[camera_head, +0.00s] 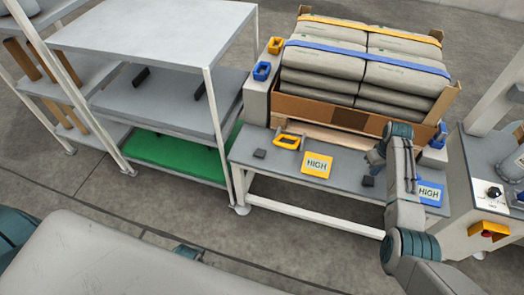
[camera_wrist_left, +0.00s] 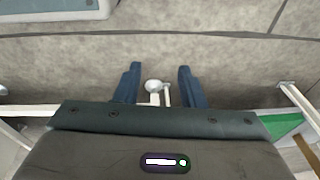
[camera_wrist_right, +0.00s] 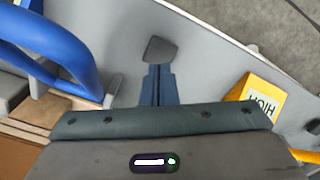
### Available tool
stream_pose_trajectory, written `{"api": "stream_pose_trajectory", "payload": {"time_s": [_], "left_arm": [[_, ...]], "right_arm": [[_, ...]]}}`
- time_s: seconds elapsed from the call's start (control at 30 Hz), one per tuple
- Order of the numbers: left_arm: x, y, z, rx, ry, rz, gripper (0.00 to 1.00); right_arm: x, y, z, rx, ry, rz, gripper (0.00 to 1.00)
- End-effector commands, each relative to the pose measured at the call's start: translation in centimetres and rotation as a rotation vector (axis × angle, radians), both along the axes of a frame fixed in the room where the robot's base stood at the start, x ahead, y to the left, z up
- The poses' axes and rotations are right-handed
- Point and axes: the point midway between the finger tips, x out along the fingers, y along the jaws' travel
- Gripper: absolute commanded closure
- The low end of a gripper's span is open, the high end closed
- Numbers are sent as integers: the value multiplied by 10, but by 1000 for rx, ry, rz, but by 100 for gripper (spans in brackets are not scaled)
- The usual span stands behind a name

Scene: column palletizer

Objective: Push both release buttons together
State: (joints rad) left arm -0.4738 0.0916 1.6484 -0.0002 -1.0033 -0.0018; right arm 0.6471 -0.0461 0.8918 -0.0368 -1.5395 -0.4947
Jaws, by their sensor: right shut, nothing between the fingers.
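Two small dark pads, which look like the release buttons, sit on the grey bench top: the left one (camera_head: 260,153) and the right one (camera_head: 368,181). My right gripper (camera_head: 373,164) is shut and empty, pointing down above the right pad. In the right wrist view the closed fingertips (camera_wrist_right: 158,66) line up with that pad (camera_wrist_right: 160,50); I cannot tell whether they touch. My left gripper (camera_wrist_left: 160,70) is open and empty over bare floor, away from the left pad. In the head view, only a small part of it shows at the bottom.
A yellow HIGH sign (camera_head: 317,165) and a blue HIGH sign (camera_head: 430,192) stand at the bench front. A yellow handle (camera_head: 288,142) and a blue handle (camera_wrist_right: 60,50) are near the pads. Strapped sacks (camera_head: 365,70) stand behind. Shelving (camera_head: 150,90) is left; a control box (camera_head: 487,200) is right.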

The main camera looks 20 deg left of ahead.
Motion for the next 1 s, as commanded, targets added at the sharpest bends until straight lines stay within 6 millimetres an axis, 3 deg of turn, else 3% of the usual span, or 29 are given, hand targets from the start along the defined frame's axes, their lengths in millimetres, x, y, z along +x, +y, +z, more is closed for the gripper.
{"api": "stream_pose_trajectory", "payload": {"time_s": [1.0], "left_arm": [[-14, 4, -26, 0, 14, 3, 64]], "right_arm": [[0, 0, 9, 0, 0, 0, 100]]}}
